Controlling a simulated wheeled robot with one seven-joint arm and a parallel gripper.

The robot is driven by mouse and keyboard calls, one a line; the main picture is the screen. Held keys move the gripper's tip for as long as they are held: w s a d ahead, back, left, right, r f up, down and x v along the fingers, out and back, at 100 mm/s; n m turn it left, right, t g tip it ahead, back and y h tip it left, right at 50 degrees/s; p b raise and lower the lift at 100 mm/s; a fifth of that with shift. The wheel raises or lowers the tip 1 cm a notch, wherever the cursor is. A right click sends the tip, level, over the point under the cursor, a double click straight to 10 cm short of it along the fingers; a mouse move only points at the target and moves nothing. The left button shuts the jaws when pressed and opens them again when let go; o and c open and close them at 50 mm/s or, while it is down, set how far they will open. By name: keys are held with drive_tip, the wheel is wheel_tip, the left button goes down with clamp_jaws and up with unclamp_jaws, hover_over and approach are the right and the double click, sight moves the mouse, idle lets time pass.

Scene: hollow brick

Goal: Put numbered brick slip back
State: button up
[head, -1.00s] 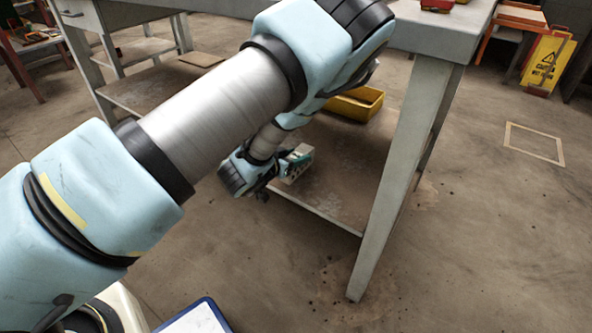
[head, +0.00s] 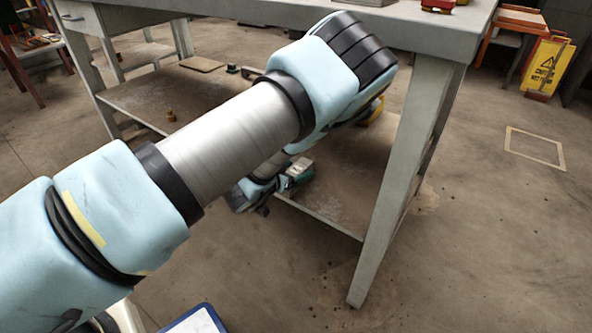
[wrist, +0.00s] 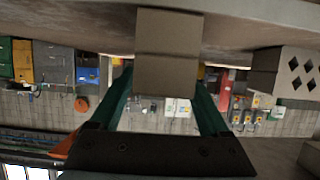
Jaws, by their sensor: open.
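My gripper (wrist: 163,80) is open, with two green fingers, and points along the lower shelf of the workbench. The wrist picture is upside down. A plain grey-brown block (wrist: 168,48) shows between and beyond the fingertips; I cannot tell whether they touch it. A grey block with diamond-shaped holes (wrist: 298,74) stands to the right in that view. In the head view my gripper (head: 284,184) is small and partly hidden by my arm, low at the shelf's front edge. I can read no number on any block, so I cannot tell which is the brick slip.
The lower shelf (head: 335,190) lies under the workbench top (head: 420,30), with a bench leg (head: 395,200) right of my arm. A yellow bin (head: 375,112) is mostly hidden behind my arm. A yellow floor sign (head: 545,66) stands far right.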

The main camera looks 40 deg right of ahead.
drive_tip(key=p+v, duration=0.2)
drive_tip(key=v, duration=1)
drive_tip(key=w+a+r+n+t+y, duration=0.1)
drive_tip(key=w+a+n+t+y, duration=0.1)
drive_tip(key=w+a+n, duration=0.3)
drive_tip(key=w+a+r+t+y, duration=0.2)
drive_tip(key=w+y, duration=0.1)
drive_tip(key=w, duration=0.4)
drive_tip(key=w+a+r+n+y, duration=0.2)
drive_tip(key=a, duration=0.4)
drive_tip(key=w+a+r+n+y, duration=0.2)
drive_tip(key=w+a, duration=0.1)
drive_tip(key=a, duration=0.3)
drive_tip(key=s+a+r+n+g+y, duration=0.2)
drive_tip(key=s+a+r, duration=0.3)
drive_tip(key=a, duration=0.4)
drive_tip(key=s+a+r+n+g+y, duration=0.1)
drive_tip(key=s+a+r, duration=0.4)
drive_tip(key=a, duration=0.5)
drive_tip(key=r+n+g, duration=0.1)
drive_tip(key=g, duration=0.1)
drive_tip(key=shift+s+a+r+n+g+y, duration=0.15)
drive_tip(key=shift+a+r+n+g+y, duration=0.05)
drive_tip(key=shift+r+n+g+y, duration=0.2)
wheel_tip(320, 180, up, 29)
drive_tip(key=p, duration=2.9)
